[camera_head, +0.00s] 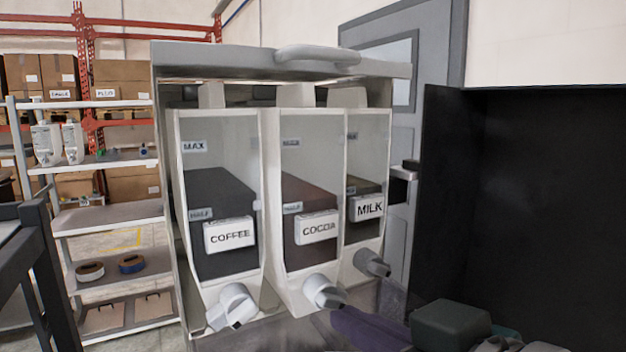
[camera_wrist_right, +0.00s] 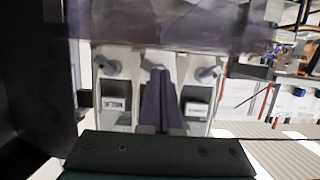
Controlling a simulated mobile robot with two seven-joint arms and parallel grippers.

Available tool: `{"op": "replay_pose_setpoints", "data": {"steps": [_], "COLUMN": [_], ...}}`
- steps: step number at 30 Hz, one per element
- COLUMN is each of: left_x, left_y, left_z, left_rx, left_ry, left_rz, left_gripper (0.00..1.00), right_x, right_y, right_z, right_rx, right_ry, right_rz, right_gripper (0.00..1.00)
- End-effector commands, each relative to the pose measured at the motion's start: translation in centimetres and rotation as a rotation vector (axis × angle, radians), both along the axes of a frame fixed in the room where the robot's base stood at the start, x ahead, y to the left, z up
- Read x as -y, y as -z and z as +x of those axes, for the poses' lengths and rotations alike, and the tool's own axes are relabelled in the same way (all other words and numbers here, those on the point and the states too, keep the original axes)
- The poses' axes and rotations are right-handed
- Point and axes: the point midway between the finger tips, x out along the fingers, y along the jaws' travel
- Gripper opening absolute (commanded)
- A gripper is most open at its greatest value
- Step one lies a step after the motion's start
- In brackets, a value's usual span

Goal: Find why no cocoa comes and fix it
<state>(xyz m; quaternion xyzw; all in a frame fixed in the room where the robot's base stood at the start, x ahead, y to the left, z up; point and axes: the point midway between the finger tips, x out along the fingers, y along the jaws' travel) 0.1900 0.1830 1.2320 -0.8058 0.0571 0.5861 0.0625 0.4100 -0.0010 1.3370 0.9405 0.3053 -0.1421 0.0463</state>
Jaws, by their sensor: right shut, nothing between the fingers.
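The dispenser has three clear-fronted canisters side by side: coffee (camera_head: 228,235), cocoa (camera_head: 314,250) and milk (camera_head: 366,190). Each holds dark contents to about the half mark or a little above. Below them are the coffee knob (camera_head: 232,305), cocoa knob (camera_head: 325,292) and milk knob (camera_head: 373,263). A pale lid (camera_head: 240,60) with a handle (camera_head: 318,53) covers the top. My right gripper (camera_head: 338,318) is shut and empty just in front of the cocoa knob; contact cannot be told. Its purple fingers (camera_wrist_right: 160,75) hide the cocoa front in the wrist view. My left gripper is not in view.
A shelf rack (camera_head: 108,225) with bottles and tape rolls stands at the left, with boxes (camera_head: 105,70) behind. A large black panel (camera_head: 550,200) fills the right side. A grey door (camera_head: 400,65) is behind the dispenser.

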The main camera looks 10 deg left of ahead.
Motion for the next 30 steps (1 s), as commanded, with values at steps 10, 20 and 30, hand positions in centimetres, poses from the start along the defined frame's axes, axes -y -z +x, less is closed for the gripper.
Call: {"op": "replay_pose_setpoints", "data": {"steps": [10,20,30], "left_x": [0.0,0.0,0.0], "left_y": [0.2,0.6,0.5], "left_z": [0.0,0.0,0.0], "left_rx": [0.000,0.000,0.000], "left_ry": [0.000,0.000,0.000], "left_rz": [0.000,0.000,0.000], "left_gripper": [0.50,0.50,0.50], "right_x": [-0.4,-1.2,-1.6], "right_y": [0.1,0.0,-0.1], "right_z": [0.6,1.7,2.2], "right_rx": [-0.001,0.002,0.000], "right_ry": [0.000,0.000,0.000], "right_rz": [0.001,0.001,0.000], "right_gripper": [0.00,0.00,0.00]}}
